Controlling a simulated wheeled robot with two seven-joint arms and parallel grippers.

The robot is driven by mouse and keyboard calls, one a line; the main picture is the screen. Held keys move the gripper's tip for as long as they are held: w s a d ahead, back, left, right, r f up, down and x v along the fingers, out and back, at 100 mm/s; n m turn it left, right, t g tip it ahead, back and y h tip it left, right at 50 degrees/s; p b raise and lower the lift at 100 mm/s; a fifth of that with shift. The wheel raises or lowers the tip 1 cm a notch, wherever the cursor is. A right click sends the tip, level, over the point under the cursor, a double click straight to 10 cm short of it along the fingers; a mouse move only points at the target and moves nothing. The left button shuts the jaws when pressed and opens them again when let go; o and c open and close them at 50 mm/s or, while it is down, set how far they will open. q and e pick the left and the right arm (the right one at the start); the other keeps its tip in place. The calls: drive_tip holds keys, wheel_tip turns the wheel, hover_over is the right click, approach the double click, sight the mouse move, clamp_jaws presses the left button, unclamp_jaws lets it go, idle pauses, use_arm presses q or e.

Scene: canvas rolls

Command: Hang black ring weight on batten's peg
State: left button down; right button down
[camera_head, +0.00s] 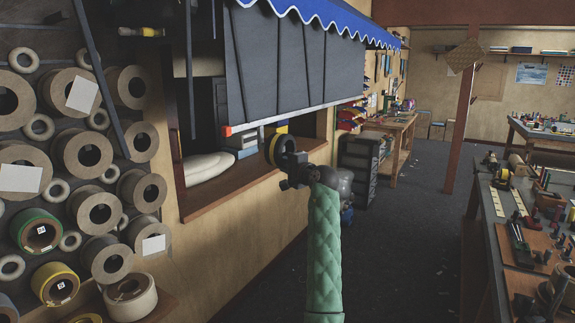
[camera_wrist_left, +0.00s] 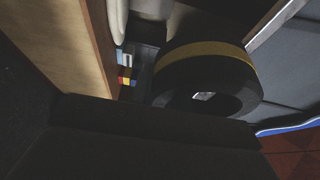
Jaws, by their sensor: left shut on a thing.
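The black ring weight (camera_head: 272,147) has a yellow band and is in my left gripper (camera_head: 283,165). In the head view it is held upright just below the batten (camera_head: 300,113), the pale strip along the bottom of the grey canvas. The batten's near end is orange (camera_head: 228,131). In the left wrist view the ring (camera_wrist_left: 178,82) shows its round hole, with something pale visible through it. The batten (camera_wrist_left: 272,22) runs past its upper right. I cannot make out the peg, nor whether the ring touches it. My right gripper is not in view.
A blue awning (camera_head: 330,15) hangs above the canvas (camera_head: 275,60). A rack of several rolls (camera_head: 85,155) is at left. A cluttered workbench (camera_head: 500,230) is at right, with open floor between.

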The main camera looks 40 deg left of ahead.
use_arm(q)
drive_tip(key=shift+s+a, duration=0.15)
drive_tip(key=shift+a, duration=0.4)
drive_tip(key=shift+s+a+r, duration=0.1)
drive_tip(key=shift+s+a, duration=0.1)
drive_tip(key=shift+a, duration=0.5)
drive_tip(key=shift+f, duration=0.85)
drive_tip(key=c, duration=1.3)
unclamp_jaws()
drive_tip(key=shift+d+f+b, duration=0.15)
drive_tip(key=shift+d+b, duration=0.2)
drive_tip(key=shift+b, duration=0.05)
drive_tip(key=shift+d, duration=0.45)
drive_tip(key=shift+s+d+b, duration=0.2)
drive_tip(key=shift+d+b, duration=0.25)
drive_tip(key=shift+d, duration=0.55)
drive_tip(key=shift+s+d+b, duration=0.15)
drive_tip(key=shift+d+b, duration=0.35)
drive_tip(key=shift+d, duration=0.55)
drive_tip(key=shift+s+d+b, duration=0.2)
drive_tip(key=shift+d+b, duration=0.25)
drive_tip(key=shift+d, duration=0.55)
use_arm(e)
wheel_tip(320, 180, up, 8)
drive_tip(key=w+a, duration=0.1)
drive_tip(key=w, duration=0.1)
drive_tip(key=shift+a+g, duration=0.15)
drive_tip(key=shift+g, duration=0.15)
